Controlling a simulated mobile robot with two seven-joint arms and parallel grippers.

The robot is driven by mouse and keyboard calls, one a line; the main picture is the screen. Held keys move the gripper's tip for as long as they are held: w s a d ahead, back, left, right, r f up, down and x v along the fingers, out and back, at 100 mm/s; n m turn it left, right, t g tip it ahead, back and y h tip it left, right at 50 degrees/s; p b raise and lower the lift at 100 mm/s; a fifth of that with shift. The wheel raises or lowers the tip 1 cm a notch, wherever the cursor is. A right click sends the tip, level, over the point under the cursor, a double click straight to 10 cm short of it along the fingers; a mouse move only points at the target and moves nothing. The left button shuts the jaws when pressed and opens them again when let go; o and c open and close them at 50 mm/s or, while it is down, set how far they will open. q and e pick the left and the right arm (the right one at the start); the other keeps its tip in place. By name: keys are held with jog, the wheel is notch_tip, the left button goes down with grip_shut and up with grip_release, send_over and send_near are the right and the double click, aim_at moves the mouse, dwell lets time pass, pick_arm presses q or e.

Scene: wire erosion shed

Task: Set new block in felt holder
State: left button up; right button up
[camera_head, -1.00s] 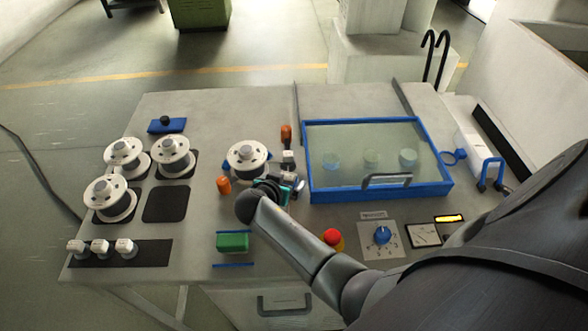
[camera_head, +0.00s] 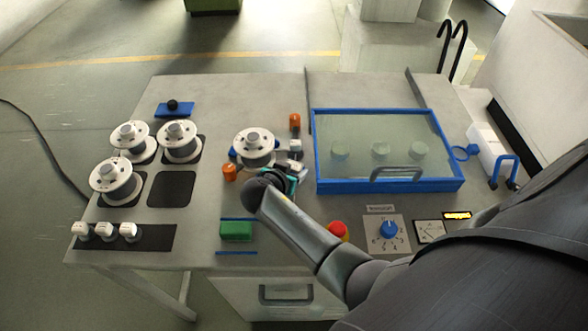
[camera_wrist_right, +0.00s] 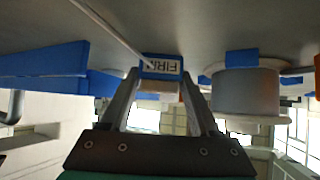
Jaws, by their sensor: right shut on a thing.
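My right gripper (camera_head: 290,174) is low over the table beside the front spool, its fingers partly hidden by my wrist. In the right wrist view, its fingers (camera_wrist_right: 160,84) are shut on a small pale tan block (camera_wrist_right: 161,87). A blue piece with a white label reading FIRM (camera_wrist_right: 162,67) shows at the fingertips; I cannot tell whether it belongs to the block or to the holder. A small white and grey fixture (camera_head: 295,147), perhaps the felt holder, stands just beyond the gripper. Whether the block touches it is hidden. My left gripper is out of view.
A white spool (camera_head: 254,147) stands close left of the gripper, with orange posts (camera_head: 229,172) nearby. A blue-framed glass lid (camera_head: 389,187) is on the right.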

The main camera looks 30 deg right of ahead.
jog(key=c, duration=0.5)
jog(key=shift+r, duration=0.1)
